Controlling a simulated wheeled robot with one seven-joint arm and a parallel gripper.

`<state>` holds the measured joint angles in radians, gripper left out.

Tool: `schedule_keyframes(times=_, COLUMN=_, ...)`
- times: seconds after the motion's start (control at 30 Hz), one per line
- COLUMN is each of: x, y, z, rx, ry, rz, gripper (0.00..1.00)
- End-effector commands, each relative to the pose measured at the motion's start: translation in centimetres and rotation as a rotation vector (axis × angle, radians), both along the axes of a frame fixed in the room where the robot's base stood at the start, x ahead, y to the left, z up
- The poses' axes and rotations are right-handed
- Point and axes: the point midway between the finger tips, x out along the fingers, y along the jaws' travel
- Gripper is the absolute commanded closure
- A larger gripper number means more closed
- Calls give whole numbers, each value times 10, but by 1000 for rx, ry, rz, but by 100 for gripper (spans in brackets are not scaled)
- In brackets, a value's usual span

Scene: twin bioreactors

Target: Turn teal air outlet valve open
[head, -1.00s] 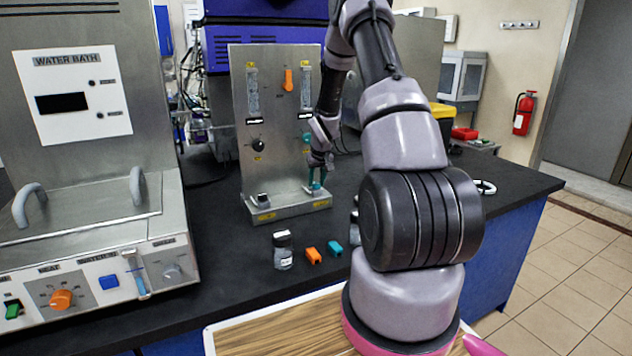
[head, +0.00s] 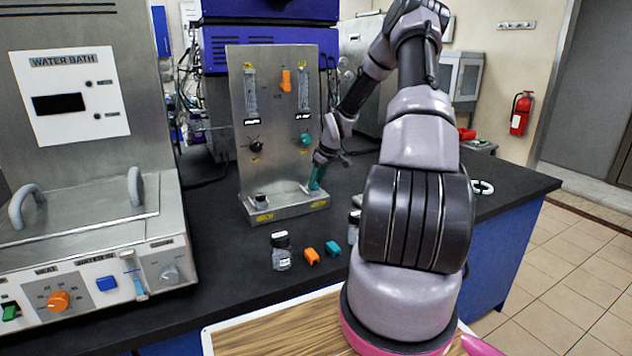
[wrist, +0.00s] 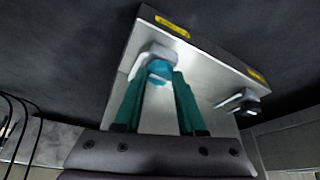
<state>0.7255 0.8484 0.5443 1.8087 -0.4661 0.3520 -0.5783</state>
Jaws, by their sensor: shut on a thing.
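The teal air outlet valve (wrist: 160,70) sits at the right end of the steel panel's base ledge, its teal part showing between my fingers in the wrist view. My gripper (wrist: 164,82) has teal-green fingers and is shut on this valve. In the head view my gripper (head: 314,186) reaches down from the right, its fingers tilted, to the base ledge. There the fingers hide most of the valve. The handle's exact angle is hard to tell.
The upright steel panel (head: 278,110) carries a black knob (head: 256,146), a teal knob (head: 305,138) and an orange part (head: 286,80). A second valve (head: 261,201) sits on the ledge's left. A small bottle (head: 281,252), an orange block (head: 311,256) and a teal block (head: 333,248) stand in front.

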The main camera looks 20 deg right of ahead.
Motion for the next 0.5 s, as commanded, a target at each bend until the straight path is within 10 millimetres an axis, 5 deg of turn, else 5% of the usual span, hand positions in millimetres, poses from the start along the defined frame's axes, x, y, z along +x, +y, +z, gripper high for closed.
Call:
schedule_keyframes(times=0.43, x=0, y=-1, z=0, rx=-2, ry=0, rz=8, gripper=100)
schedule_keyframes(times=0.47, x=0, y=-1, z=-1, rx=-2, ry=0, rz=8, gripper=49)
schedule_keyframes(times=0.5, x=0, y=-1, z=-1, rx=-1, ry=1, rz=7, gripper=34)
